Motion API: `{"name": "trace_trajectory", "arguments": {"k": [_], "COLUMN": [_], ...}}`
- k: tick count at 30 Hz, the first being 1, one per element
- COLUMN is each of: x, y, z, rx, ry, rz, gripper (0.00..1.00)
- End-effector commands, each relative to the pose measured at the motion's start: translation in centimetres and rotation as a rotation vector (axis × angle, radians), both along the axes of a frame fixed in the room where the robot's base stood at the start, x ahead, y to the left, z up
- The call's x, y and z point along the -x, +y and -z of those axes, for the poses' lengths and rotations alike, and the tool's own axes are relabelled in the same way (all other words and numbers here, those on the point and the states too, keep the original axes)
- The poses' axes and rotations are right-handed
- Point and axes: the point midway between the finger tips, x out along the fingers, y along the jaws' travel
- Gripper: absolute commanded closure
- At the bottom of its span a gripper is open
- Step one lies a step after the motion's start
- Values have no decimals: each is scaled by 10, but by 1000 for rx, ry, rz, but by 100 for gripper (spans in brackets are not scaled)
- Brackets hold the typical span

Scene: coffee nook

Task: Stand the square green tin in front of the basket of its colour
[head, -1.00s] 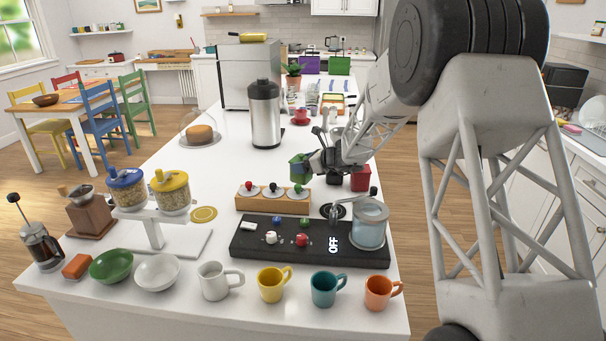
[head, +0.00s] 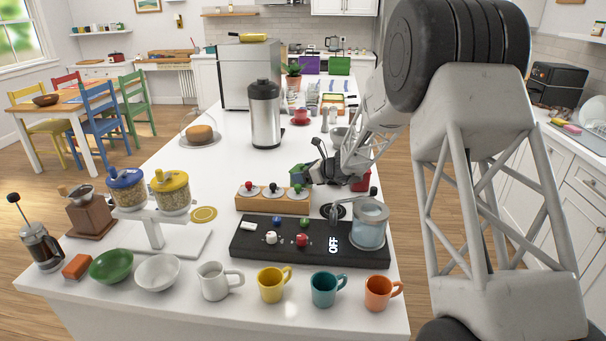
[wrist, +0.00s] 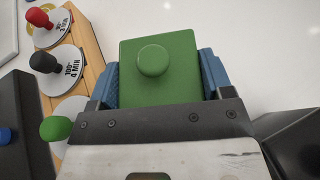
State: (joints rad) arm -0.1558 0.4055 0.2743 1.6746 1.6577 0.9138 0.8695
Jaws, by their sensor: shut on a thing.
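The square green tin (wrist: 180,85) with a round knob on its lid is between the blue finger pads of my gripper (wrist: 158,82) in the wrist view. My gripper is shut on it. In the head view the green tin (head: 297,179) shows partly, just behind the wooden block, with my gripper (head: 308,174) around it; whether it touches the counter I cannot tell. The green basket (head: 339,66) stands at the far end of the counter, to the right of a purple basket (head: 310,65).
A wooden block (head: 272,204) with coloured knobs and a black control panel (head: 262,248) lie in front of my gripper. A red tin (head: 362,184) is partly hidden behind my gripper. A steel flask (head: 265,118) stands to the left. The white counter between flask and gripper is clear.

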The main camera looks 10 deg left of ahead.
Motion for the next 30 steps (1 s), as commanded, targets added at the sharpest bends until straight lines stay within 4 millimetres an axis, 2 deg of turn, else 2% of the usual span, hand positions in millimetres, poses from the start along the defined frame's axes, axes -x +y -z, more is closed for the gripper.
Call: {"name": "trace_trajectory", "arguments": {"k": [2, 3, 8, 20, 30], "x": [0, 0, 0, 0, 10], "y": [0, 0, 0, 0, -25], "z": [2, 2, 2, -1, -12], "rx": [0, 0, 0, 0, 0], "ry": [0, 0, 0, 0, 0], "rz": [0, 0, 0, 0, 1], "gripper": [57, 25, 1, 1, 1]}}
